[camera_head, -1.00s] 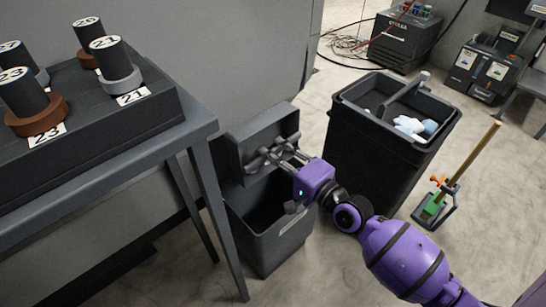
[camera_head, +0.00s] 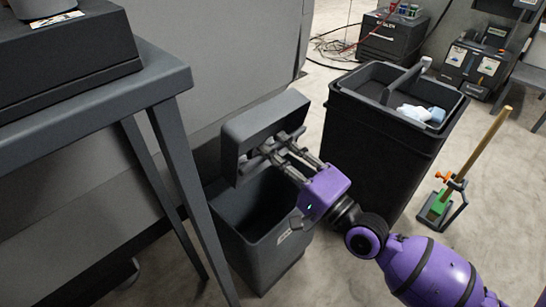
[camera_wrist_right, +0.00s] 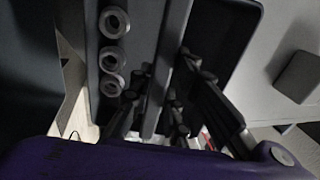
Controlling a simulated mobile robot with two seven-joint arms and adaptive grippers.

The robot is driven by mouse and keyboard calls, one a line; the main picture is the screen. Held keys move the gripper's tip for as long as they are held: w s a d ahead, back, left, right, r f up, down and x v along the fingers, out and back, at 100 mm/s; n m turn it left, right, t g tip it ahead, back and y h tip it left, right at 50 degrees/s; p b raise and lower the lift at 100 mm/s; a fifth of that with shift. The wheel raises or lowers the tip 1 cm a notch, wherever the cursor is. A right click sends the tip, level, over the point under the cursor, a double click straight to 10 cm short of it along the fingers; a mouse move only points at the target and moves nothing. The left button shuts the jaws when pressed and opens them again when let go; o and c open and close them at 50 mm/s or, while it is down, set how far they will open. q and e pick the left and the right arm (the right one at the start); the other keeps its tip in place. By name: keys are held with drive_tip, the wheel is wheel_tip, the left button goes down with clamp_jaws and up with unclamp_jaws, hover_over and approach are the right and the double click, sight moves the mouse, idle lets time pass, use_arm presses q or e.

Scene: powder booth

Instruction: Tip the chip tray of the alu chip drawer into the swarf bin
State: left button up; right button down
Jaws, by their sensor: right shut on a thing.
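The chip tray (camera_head: 264,116) is a shallow grey box with a raised rim. It stands tilted up on edge above the back of an open grey bin. My right gripper (camera_head: 270,149) is shut on the tray's bar handle. In the right wrist view the handle bar (camera_wrist_right: 168,70) runs between my fingers (camera_wrist_right: 170,85). The grey bin (camera_head: 262,262), which I take for the swarf bin, stands on the floor with a small pale label. Its dark inside shows no visible contents. I cannot tell whether chips are in the tray. My left gripper is not in view.
A grey table (camera_head: 165,85) stands close at left, its leg beside the bin. A large black two-part bin (camera_head: 375,140) with white and blue waste stands at right. A wooden-handled tool in a stand (camera_head: 465,175) is farther right. Open floor lies at front right.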

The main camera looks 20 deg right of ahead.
drive_tip(key=b, duration=0.3)
drive_tip(key=s+t+b, duration=0.1)
drive_tip(key=b, duration=0.2)
drive_tip(key=shift+d+f+t+y, duration=0.2)
drive_tip(key=shift+f+t+y, duration=0.1)
drive_tip(key=shift+f, duration=0.05)
drive_tip(key=shift+s+d+t, duration=0.1)
drive_tip(key=shift+s+t, duration=0.05)
drive_tip(key=shift+t, duration=0.15)
use_arm(q)
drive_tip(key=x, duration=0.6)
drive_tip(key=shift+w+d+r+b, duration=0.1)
drive_tip(key=shift+b, duration=0.25)
use_arm(e)
drive_tip(key=shift+s+t, duration=0.25)
drive_tip(key=shift+t, duration=0.05)
drive_tip(key=shift+f, duration=0.1)
